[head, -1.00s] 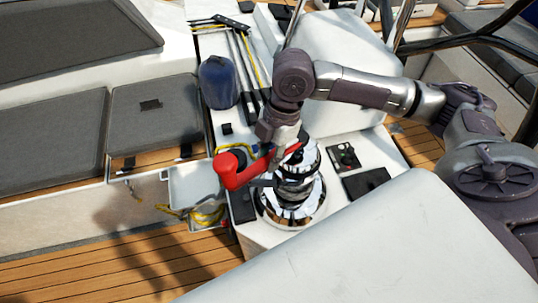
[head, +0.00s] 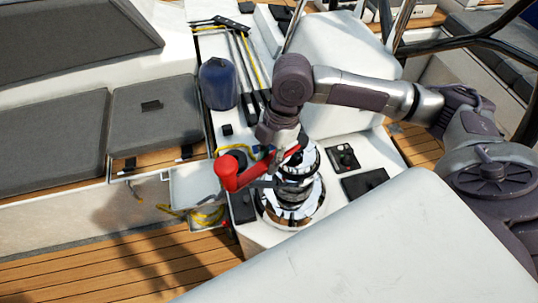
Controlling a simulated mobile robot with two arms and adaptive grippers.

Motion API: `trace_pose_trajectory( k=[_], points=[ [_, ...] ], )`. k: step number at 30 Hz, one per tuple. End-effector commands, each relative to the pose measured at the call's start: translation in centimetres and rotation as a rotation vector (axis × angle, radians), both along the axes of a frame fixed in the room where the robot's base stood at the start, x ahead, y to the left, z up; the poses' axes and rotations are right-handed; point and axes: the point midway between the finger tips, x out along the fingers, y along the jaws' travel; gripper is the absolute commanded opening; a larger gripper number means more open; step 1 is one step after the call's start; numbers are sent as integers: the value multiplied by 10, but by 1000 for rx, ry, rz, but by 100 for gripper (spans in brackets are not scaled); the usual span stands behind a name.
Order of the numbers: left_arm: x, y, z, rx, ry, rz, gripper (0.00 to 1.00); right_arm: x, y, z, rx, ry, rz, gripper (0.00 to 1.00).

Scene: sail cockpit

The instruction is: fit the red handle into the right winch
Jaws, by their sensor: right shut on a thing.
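The red handle (head: 252,171) is a cranked lever with a thick round knob at its left end. My right gripper (head: 272,155) points down and is shut on the handle's arm. The chrome winch (head: 292,203) stands on the white console under the handle's right end. The handle's right end lies over the winch top; my gripper partly covers this area, and I cannot tell whether the handle is seated in the winch or just above it. My left gripper is not in view.
A dark blue covered winch (head: 218,84) stands behind on the console. A black control panel (head: 345,160) lies right of the chrome winch. An open white bin (head: 190,185) with yellow rope is at left. A large white surface (head: 380,240) fills the front right.

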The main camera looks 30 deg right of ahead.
Motion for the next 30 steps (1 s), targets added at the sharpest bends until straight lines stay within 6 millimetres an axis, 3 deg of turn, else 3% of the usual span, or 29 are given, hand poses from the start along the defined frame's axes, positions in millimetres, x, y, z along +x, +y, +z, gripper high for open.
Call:
trace_pose_trajectory(
  k=[30],
  points=[
    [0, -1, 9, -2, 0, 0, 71, 0, 0, -1, 0, -2, 0, 0]
  ],
)
